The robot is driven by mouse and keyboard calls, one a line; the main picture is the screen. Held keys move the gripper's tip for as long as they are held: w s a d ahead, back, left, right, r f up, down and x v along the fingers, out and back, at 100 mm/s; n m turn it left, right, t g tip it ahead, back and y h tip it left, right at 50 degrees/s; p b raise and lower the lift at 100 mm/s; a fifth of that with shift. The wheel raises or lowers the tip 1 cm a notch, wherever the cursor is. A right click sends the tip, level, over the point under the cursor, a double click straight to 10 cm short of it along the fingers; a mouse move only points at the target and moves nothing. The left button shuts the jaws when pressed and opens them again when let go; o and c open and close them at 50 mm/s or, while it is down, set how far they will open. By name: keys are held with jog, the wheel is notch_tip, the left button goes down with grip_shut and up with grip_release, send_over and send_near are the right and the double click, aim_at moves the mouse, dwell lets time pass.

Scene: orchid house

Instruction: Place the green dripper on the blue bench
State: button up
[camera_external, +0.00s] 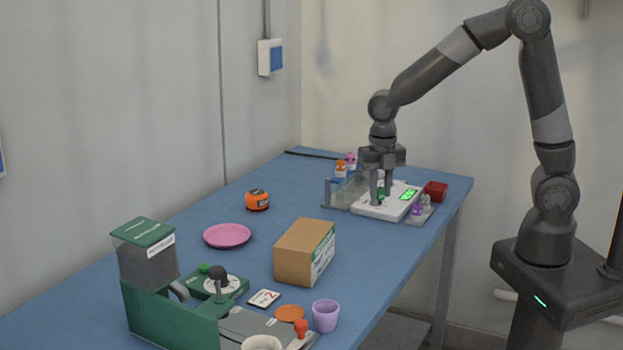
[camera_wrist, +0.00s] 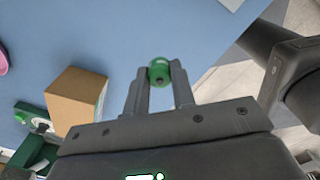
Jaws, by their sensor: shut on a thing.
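The fingers hide part of the dripper. I cannot tell whether its lower end touches the scale.
A cardboard box (camera_external: 297,250), pink plate (camera_external: 227,235) and orange tape measure (camera_external: 257,200) stand nearer. Bare bench lies between box and scale.

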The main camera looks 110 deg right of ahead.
jog(key=w+a+f, duration=0.1)
jog(key=w, duration=0.1)
jog(key=w+a+f, duration=0.4)
jog(key=shift+w+a+f, duration=0.1)
jog(key=shift+w, duration=0.15)
jog(key=shift+f, duration=1.95)
jog(key=shift+f, duration=0.1)
jog(key=o, duration=1)
jog(key=shift+c, duration=0.2)
